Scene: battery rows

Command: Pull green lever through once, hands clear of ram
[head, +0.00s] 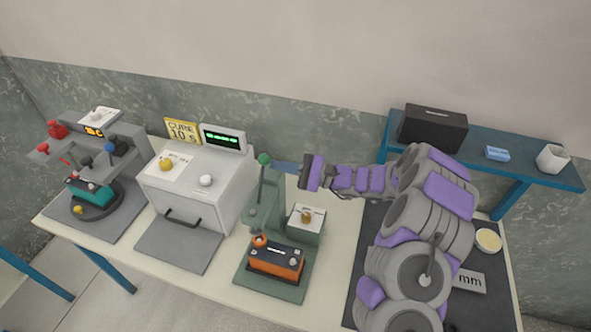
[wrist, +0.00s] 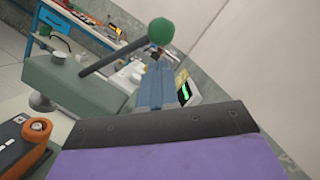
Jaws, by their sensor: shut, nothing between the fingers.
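The green lever (head: 263,160) is a dark rod with a green ball on top, rising from a green press (head: 262,215). It stands nearly upright in the head view. The ball also shows in the wrist view (wrist: 160,30), with the rod slanting down left. My gripper (head: 280,167) has its blue fingers together and empty, just right of the lever below the ball. In the wrist view the shut fingers (wrist: 159,68) point toward the ball; contact is not visible.
A small box with a brass button (head: 306,216) stands right of the press. A white oven (head: 200,185) with a green display stands left of it. Further left is a grey machine (head: 95,170) with red knobs. A blue shelf (head: 530,167) is at the right.

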